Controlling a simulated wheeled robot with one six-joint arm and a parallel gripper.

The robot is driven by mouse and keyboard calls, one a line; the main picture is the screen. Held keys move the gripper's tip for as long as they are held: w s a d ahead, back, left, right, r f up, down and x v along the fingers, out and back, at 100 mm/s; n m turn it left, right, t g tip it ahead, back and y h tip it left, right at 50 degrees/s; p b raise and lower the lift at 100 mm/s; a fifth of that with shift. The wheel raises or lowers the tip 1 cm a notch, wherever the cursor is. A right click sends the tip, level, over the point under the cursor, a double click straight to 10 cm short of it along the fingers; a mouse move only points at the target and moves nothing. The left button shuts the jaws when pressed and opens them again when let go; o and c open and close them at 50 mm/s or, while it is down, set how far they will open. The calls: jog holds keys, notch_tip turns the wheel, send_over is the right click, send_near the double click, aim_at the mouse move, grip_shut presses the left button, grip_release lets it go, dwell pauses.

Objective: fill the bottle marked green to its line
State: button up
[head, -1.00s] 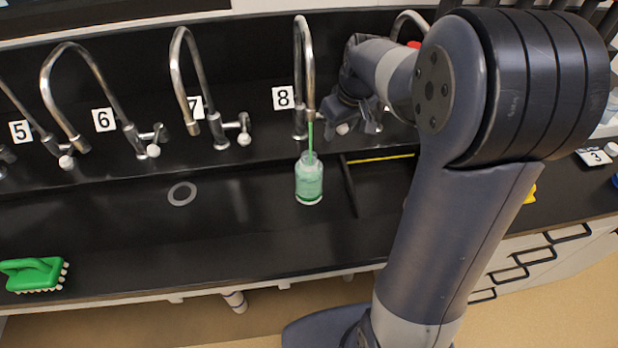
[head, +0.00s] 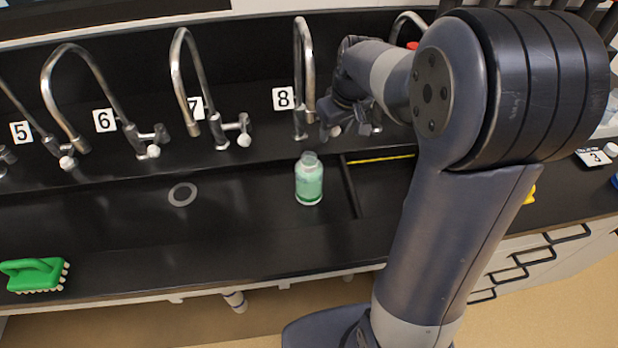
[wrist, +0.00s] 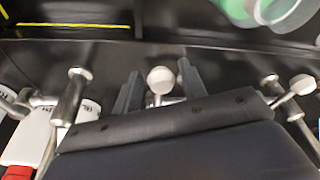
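The clear bottle (head: 309,182) stands upright in the black sink under tap 8 (head: 304,70), with pale green liquid up to about its shoulder. Its fill line cannot be made out. No stream falls from the tap now. Part of the bottle also shows at the top right of the wrist view (wrist: 285,12). My gripper (head: 346,131) is at the handle of tap 8, to the right of its spout. In the wrist view my gripper's fingers (wrist: 158,85) stand apart either side of a white round knob (wrist: 161,79), with gaps visible.
Taps 7 (head: 183,75) and 6 (head: 75,85) stand to the left. A sink divider (head: 349,185) is just right of the bottle. A green brush (head: 34,274) lies at the front left. A drain ring (head: 182,194) lies in the clear sink floor.

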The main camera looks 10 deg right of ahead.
jog(key=p+v, duration=0.4)
jog(key=v, duration=0.3)
jog(key=shift+p, duration=0.35)
jog(key=shift+f, duration=0.15)
jog(key=b+x, duration=0.5)
jog(key=x, duration=0.2)
jog(key=shift+a, duration=0.3)
jog(key=shift+d, duration=0.55)
